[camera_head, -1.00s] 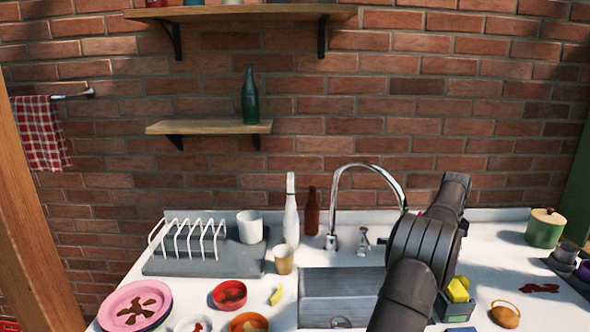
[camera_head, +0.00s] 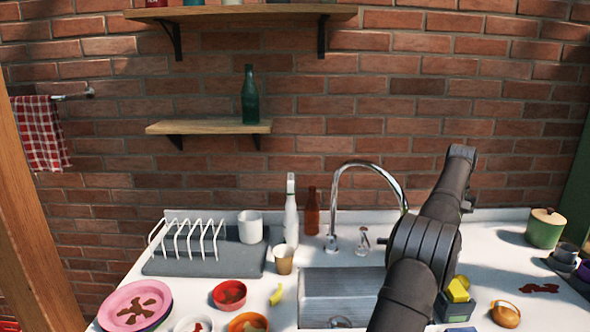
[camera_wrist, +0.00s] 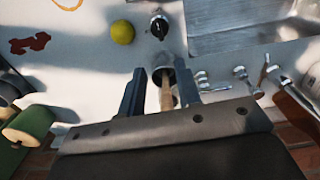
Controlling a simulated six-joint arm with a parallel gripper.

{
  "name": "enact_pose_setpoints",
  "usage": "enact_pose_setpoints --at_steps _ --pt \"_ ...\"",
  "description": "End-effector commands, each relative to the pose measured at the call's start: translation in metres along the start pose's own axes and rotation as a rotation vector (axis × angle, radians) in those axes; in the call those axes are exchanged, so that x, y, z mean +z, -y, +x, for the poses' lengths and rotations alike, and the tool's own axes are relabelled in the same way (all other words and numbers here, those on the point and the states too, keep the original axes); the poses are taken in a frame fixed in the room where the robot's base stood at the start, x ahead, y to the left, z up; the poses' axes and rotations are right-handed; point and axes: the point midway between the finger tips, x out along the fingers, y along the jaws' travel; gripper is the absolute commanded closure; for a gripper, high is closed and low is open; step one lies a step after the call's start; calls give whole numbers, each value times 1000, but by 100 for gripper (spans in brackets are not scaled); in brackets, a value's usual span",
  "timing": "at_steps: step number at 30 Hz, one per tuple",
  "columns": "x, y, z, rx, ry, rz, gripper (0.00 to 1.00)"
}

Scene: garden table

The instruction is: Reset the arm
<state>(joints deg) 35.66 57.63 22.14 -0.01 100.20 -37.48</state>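My arm (camera_head: 425,250) rises at the right of the sink in the head view, and my gripper does not show clearly there. In the wrist view my gripper (camera_wrist: 160,92) points down at the counter, its two dark fingers apart. Between the fingers, in line of sight, is a grey cup-like thing with a wooden handle (camera_wrist: 166,92). It is narrower than the gap, and I see no finger touching it. How far below the fingers it is, I cannot tell.
The metal sink (camera_head: 335,288) and tap (camera_head: 335,210) are left of my arm. A white bottle (camera_head: 291,215) and a brown bottle (camera_head: 311,212) stand behind. The wall is behind.

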Motion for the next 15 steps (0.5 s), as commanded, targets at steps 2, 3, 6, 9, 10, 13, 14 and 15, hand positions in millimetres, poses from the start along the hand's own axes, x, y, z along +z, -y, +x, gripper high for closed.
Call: enact_pose_setpoints --at_steps 2,3,6,9,10,13,14,15 --pt "0 0 14 -2 3 0 69" --pt "1 0 22 -3 4 0 69" --pt "1 1 42 -3 4 0 69" --pt "1 1 62 -2 3 0 69" --pt "1 1 69 -3 4 0 69" --pt "1 1 89 -3 3 0 69" --pt "1 1 95 -3 3 0 69" --pt "1 1 103 -3 3 0 69"
